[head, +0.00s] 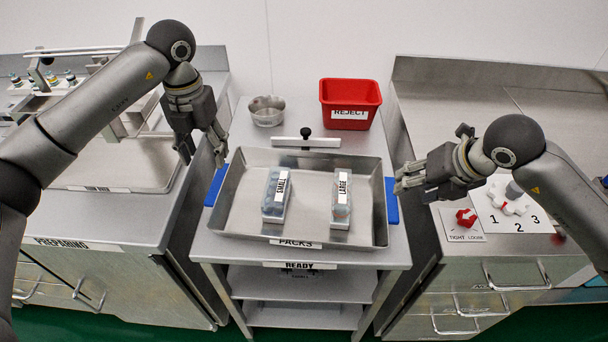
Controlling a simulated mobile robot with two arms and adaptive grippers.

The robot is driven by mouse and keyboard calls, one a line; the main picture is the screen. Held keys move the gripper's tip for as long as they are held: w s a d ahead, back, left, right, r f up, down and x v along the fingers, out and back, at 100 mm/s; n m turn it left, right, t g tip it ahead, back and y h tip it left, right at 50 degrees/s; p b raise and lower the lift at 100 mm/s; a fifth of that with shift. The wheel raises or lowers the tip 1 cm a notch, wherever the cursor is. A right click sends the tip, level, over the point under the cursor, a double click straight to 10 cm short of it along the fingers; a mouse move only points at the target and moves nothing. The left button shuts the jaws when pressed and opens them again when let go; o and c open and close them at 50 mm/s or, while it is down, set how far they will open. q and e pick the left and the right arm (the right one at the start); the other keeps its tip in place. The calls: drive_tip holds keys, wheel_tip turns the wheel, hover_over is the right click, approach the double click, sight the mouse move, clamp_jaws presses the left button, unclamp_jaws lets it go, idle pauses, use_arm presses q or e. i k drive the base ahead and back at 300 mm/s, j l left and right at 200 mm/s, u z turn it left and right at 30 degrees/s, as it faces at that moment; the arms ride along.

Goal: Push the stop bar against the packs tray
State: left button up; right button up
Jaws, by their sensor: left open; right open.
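The stop bar (305,142) is a pale flat bar with a black knob, lying behind the packs tray. The packs tray (298,236) is a steel tray labelled PACKS on the middle cart, with blue pieces at its left and right sides. A narrow gap seems to show between bar and tray. In the tray, a pack labelled SMALL (275,196) stands at left and one labelled LARGE (341,199) at right. My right gripper (402,180) is open and empty by the tray's right side.
The left counter holds another tray and a rack with vials (45,82). The right counter has a red TIGHT/LOOSE knob (466,217) and a numbered dial plate (512,207).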

sight(305, 132)
drive_tip(key=k, duration=1)
